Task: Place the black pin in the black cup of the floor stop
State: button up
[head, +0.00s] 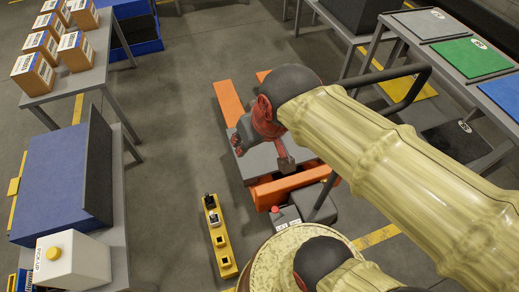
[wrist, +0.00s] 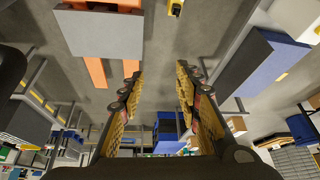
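The floor stop (head: 224,248) is a yellow bar on the floor in the head view, left of the orange pallet jack, with a row of square cups. Small upright pieces show at its far end, one dark (head: 209,201) and one dark with a pale part (head: 214,219). The nearer cups look like dark empty openings. I cannot tell which piece is the black pin or which cup is the black one. A yellow end of the stop (wrist: 175,8) shows at the top of the wrist view.
An orange pallet jack (head: 229,103) with a grey plate stands right of the stop. A grey table with a blue box (head: 65,180) and white container (head: 72,260) is at left. Cartons (head: 75,50) stand behind. Racks with coloured sheets (head: 470,57) are at right.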

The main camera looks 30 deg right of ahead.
jog(key=s, duration=0.3)
jog(key=shift+s+d+f, duration=0.1)
jog(key=shift+s+d, duration=0.1)
jog(key=shift+s, duration=0.1)
notch_tip(320, 180, up, 3)
jog(key=p, duration=0.3)
dwell(0.8)
